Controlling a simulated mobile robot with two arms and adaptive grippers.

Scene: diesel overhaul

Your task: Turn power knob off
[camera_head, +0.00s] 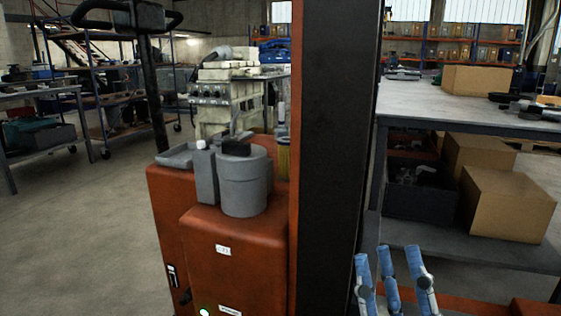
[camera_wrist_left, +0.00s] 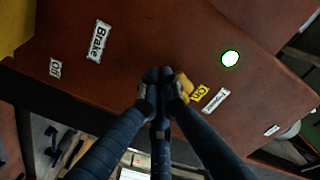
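The orange machine (camera_head: 240,262) stands left of centre in the head view, with a round green light (camera_head: 205,312) near the bottom edge. In the left wrist view its panel (camera_wrist_left: 165,35) fills the upper part. The green light (camera_wrist_left: 230,58) is lit there, and a yellow "On" tag (camera_wrist_left: 199,92) sits beside a white label (camera_wrist_left: 215,101). My left gripper (camera_wrist_left: 162,82) has its fingertips close together at the panel, beside a yellow part (camera_wrist_left: 184,84). The fingertips hide whatever is between them, so I cannot identify a knob. My right gripper (camera_head: 390,258) is open and empty at the lower right.
A "Brake" label (camera_wrist_left: 97,43) and an "Off" tag (camera_wrist_left: 55,68) are left on the panel. A dark mast (camera_head: 335,140) blocks the middle of the head view. A workbench (camera_head: 440,107) with cardboard boxes (camera_head: 507,203) stands on the right. The floor (camera_head: 85,225) at left is clear.

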